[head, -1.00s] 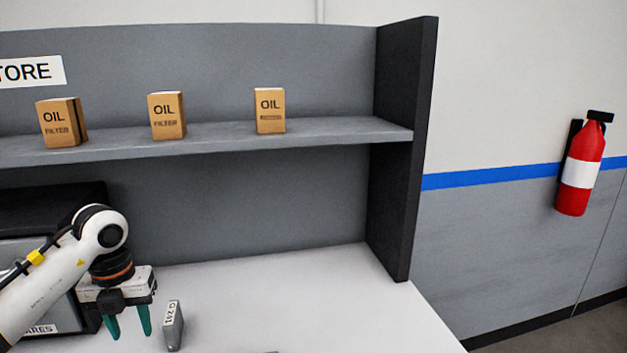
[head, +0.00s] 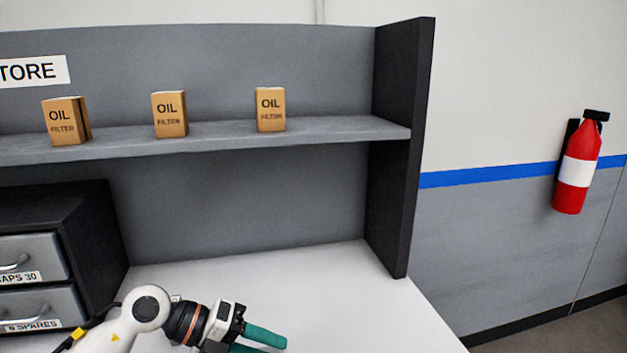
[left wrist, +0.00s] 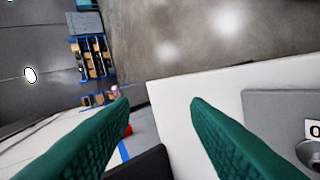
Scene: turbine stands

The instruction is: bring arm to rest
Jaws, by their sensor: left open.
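My left gripper (head: 265,341) is low at the front of the white worktop in the head view, its green fingers pointing right. It is open and empty. In the left wrist view its two green fingers (left wrist: 160,105) stand apart with nothing between them. The arm comes in from the lower left, in front of the drawer cabinet. My right gripper is not in view.
The drawer cabinet (head: 85,225) stands at left on the worktop (head: 330,285). Oil filter boxes (head: 169,114) stand on the shelf (head: 330,130) above. A dark side panel (head: 400,150) closes the right end. A fire extinguisher (head: 574,175) hangs on the wall. The worktop's right side is clear.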

